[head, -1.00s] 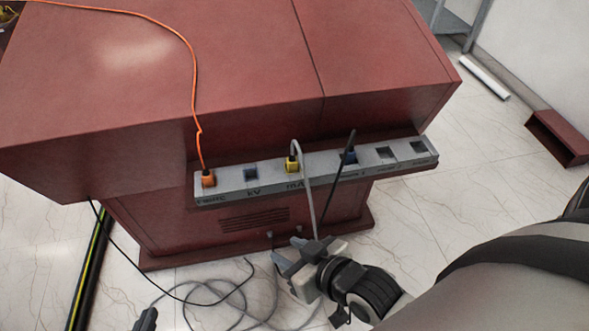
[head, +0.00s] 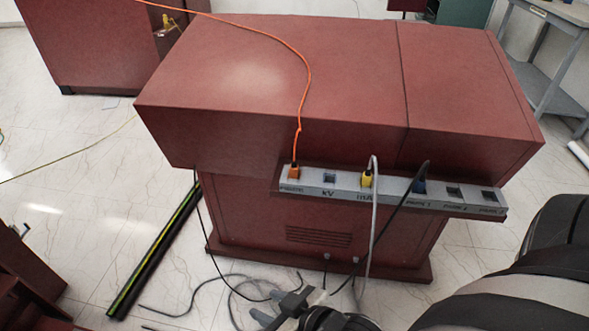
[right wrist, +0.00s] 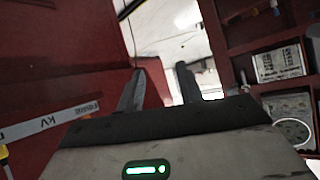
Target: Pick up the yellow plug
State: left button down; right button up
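The yellow plug (head: 366,179) sits in a socket of the grey strip (head: 333,196) on the front of the red cabinet, with a grey cable rising from it and hanging down. A bit of yellow shows at the left edge of the right wrist view (right wrist: 3,152), beside the strip's kV label. My right gripper (head: 283,309) is low in the head view, below and left of the plug and apart from it. Its two fingers are spread and empty in the right wrist view (right wrist: 158,88). My left gripper is not in view.
Loose grey cable (head: 235,290) lies on the floor. A black and yellow bar (head: 155,255) lies left of the red cabinet (head: 330,90).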

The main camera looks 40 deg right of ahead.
aim_at(366, 178)
jog(key=u, duration=0.5)
jog(key=i, duration=0.85)
jog(key=z, duration=2)
